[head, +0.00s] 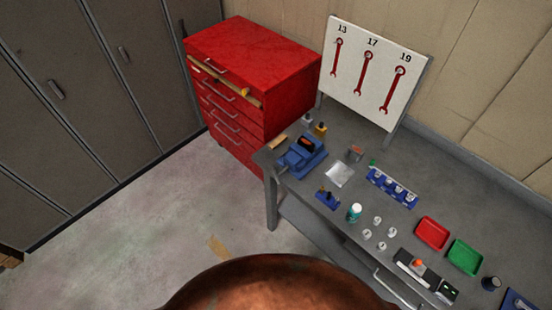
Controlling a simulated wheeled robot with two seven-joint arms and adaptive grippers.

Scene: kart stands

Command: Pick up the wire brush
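I cannot make out the wire brush for sure. A small tan, wood-coloured piece (277,143) lies at the left end of the grey workbench (403,217); it is too small to tell whether it is the brush. A yellow-ended item (244,92) shows at the slightly open upper drawer of the red tool cabinet (262,60), and it too is unclear. Neither of my grippers is in view.
The bench holds a blue vise (302,156), a blue socket rail (392,188), a red tray (432,233) and a green tray (465,257). A wrench board (372,85) stands behind. A rusty-brown curved surface (285,283) fills the bottom centre.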

